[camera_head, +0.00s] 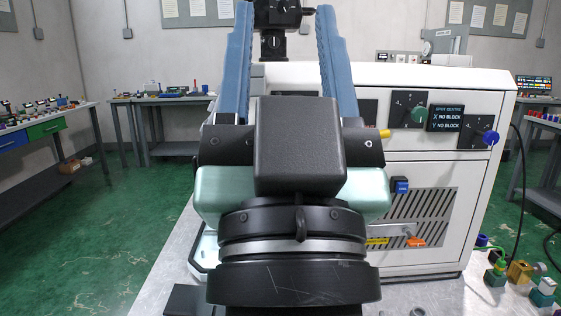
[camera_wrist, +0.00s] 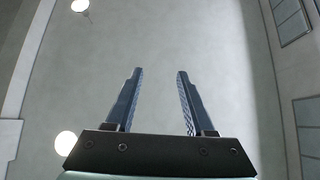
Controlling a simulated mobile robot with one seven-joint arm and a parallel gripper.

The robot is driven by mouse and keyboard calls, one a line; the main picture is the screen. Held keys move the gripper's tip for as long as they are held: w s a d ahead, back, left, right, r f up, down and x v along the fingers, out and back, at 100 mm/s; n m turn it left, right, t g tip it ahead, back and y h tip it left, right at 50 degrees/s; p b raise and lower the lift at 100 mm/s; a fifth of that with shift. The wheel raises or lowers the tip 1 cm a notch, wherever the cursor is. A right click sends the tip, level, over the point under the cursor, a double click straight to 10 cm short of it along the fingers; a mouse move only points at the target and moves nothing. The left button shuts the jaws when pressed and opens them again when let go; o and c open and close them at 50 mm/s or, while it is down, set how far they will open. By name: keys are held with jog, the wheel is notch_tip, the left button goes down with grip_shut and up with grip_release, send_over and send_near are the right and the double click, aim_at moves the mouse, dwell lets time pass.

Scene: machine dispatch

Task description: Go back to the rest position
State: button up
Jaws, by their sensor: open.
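My gripper (camera_head: 286,58) is raised in front of the head camera, with its two blue fingers pointing up and spread wide apart. In the wrist view my gripper (camera_wrist: 156,82) is open, with nothing between its fingers. The arm's wrist hides the middle of the head view.
A white machine (camera_head: 425,172) with knobs, a small screen (camera_head: 446,117) and a vented panel stands behind my arm. Several small coloured blocks (camera_head: 519,271) lie at the lower right. Workbenches (camera_head: 38,142) stand along the left. Green floor (camera_head: 115,222) is open at left.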

notch_tip(320, 180, up, 18)
jog(key=s+p, duration=0.1)
jog(key=p, duration=1.5)
jog(key=shift+s+a+t, duration=0.15)
jog(key=shift+s+t, duration=0.15)
jog(key=shift+s, duration=0.05)
jog(key=shift+f, duration=0.2)
